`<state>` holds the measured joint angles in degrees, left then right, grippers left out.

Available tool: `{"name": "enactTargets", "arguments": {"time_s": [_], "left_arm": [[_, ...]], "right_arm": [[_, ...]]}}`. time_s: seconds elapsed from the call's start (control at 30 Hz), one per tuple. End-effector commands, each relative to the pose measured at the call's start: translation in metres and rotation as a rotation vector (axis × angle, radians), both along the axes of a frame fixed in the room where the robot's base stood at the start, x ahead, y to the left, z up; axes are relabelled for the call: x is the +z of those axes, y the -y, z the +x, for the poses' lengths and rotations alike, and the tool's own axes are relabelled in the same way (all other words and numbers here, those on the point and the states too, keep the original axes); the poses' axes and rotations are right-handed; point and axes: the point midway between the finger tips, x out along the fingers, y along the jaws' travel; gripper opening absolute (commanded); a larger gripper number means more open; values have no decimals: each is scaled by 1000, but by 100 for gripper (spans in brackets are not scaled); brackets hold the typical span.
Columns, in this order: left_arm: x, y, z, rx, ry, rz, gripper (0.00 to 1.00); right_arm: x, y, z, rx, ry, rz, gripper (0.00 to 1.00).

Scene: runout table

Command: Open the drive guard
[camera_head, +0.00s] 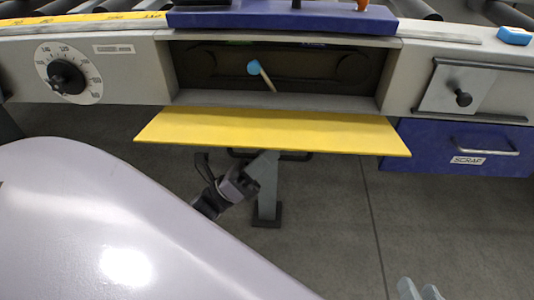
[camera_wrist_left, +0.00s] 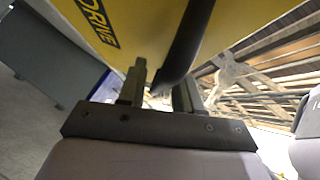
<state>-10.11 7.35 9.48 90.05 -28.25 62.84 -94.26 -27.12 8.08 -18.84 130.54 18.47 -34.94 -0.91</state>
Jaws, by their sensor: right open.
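The drive guard (camera_head: 270,130) is a yellow panel hanging out nearly level below the open front of the machine. Its underside, with DRIVE lettering, fills the top of the left wrist view (camera_wrist_left: 135,35). Its dark bar handle (camera_wrist_left: 188,40) shows there, and partly under the panel's front edge in the head view (camera_head: 300,156). My left gripper (camera_head: 250,177) is below the panel. Its fingers (camera_wrist_left: 160,92) are apart, with the handle's end beside or between them; contact is unclear. My right gripper (camera_head: 420,291) is open and empty at the bottom edge.
The opened bay (camera_head: 205,65) holds a blue-tipped stick (camera_head: 266,78). A dial (camera_head: 67,78) is on the left and a blue SCRAP drawer (camera_head: 430,150) on the right. A support leg (camera_head: 267,200) stands beneath the panel. Floor is clear at right.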

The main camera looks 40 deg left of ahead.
Motion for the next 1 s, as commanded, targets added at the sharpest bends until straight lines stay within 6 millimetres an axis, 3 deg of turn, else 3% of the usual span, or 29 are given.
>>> {"name": "enactTargets", "arguments": {"time_s": [0.5,1.0], "left_arm": [[-42,-29,-42,-1,0,-1,36],[-50,-34,-49,1,-1,0,36]], "right_arm": [[-1,-1,-1,3,-2,12,43],[-3,-2,0,8,1,9,43]]}}
